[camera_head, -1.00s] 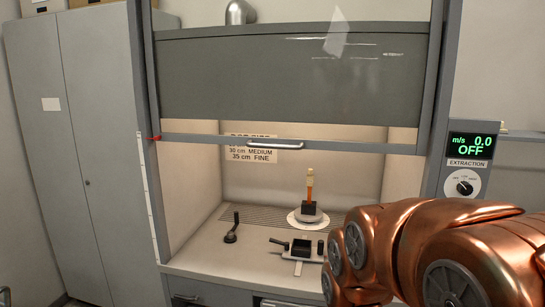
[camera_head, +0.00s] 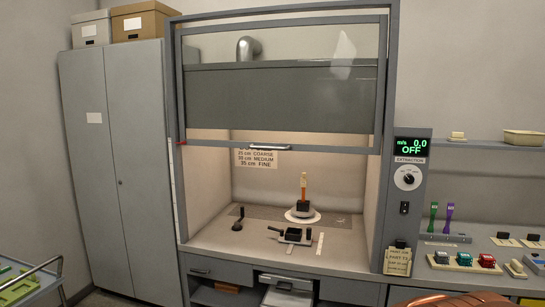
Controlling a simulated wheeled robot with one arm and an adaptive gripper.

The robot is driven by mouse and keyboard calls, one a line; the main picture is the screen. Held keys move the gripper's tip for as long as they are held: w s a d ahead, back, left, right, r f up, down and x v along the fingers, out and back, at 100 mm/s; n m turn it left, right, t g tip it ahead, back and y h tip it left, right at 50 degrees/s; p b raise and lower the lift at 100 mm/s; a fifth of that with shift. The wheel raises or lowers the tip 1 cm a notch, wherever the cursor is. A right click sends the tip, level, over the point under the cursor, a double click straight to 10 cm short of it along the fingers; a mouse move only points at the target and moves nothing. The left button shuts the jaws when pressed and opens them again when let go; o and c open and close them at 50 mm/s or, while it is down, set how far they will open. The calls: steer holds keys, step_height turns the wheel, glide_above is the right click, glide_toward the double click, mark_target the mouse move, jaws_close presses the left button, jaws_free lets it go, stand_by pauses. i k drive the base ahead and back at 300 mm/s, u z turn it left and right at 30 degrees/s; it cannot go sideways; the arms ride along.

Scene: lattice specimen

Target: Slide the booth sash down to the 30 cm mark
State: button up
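The booth sash (camera_head: 330,149) is a glass panel in a grey frame, raised well above the worktop. A pale bar handle (camera_head: 270,148) is on its bottom rail. A red pointer (camera_head: 181,142) sticks out at the rail's left end, near the top of a narrow white scale strip (camera_head: 175,195) on the left post. The scale's marks are too small to read. A sign (camera_head: 262,158) inside lists 25 cm coarse, 30 cm medium and 35 cm fine. My gripper is out of view; only a copper piece of my arm shows at the bottom right.
The booth worktop (camera_head: 225,245) holds a turntable (camera_head: 302,216) with an orange-handled piece and a black clamp fixture (camera_head: 292,235). The extraction panel (camera_head: 410,160) reads 0.0, OFF. A grey cabinet (camera_head: 120,180) stands left, a green-topped cart (camera_head: 25,285) lower left, a cluttered bench (camera_head: 480,245) right.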

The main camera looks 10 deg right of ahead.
mark_target(383, 19)
steer(key=u, duration=1.35)
steer(key=i, duration=1.4)
steer(key=z, duration=0.85)
steer(key=i, duration=0.4)
steer(key=z, duration=0.55)
